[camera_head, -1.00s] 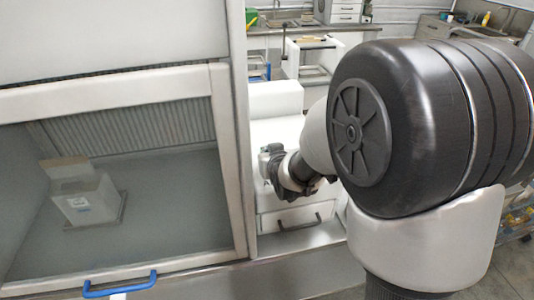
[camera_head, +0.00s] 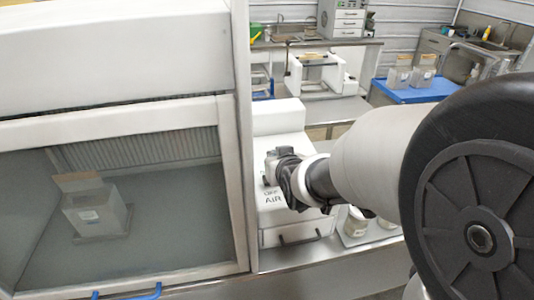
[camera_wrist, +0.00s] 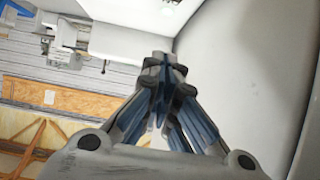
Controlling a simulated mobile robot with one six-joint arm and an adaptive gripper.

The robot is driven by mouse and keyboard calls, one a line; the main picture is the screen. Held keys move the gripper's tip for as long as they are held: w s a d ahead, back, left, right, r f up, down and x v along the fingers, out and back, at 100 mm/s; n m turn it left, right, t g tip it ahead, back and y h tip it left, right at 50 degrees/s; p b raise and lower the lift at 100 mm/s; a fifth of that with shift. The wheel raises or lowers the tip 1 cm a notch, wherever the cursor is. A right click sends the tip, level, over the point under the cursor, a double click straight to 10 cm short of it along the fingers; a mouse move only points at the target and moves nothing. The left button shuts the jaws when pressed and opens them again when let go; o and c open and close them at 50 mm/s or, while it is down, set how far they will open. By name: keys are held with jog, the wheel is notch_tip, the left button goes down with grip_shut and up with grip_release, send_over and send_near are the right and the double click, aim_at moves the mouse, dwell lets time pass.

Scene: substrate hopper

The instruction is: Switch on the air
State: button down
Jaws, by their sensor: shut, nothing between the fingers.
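The white unit (camera_head: 285,118) with the lettering "AIR" (camera_head: 273,199) on its sloped top stands right of the glass-fronted cabinet. A smaller word above "AIR" is too small to read surely. My gripper (camera_head: 270,168) is over the unit's top, just above the lettering, and hides part of that surface. I cannot tell whether it touches the unit. No switch can be made out. In the wrist view my gripper (camera_wrist: 166,68) is shut and empty, with its fingers together in front of a pale surface.
The cabinet (camera_head: 242,190) fills the left, its sash down, with a box (camera_head: 95,212) inside and a blue handle (camera_head: 145,293) below. A drawer-like handle (camera_head: 300,238) is on the unit's front. Containers (camera_head: 355,225) stand right of it. A blue-topped table (camera_head: 415,92) is behind.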

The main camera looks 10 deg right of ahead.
jog(key=shift+r+v, duration=0.25)
jog(key=shift+v, duration=1.05)
jog(key=shift+w, duration=0.15)
jog(key=s+g, duration=0.7)
jog(key=s, duration=2.1)
jog(key=shift+s+r, duration=0.15)
jog(key=shift+s, duration=0.1)
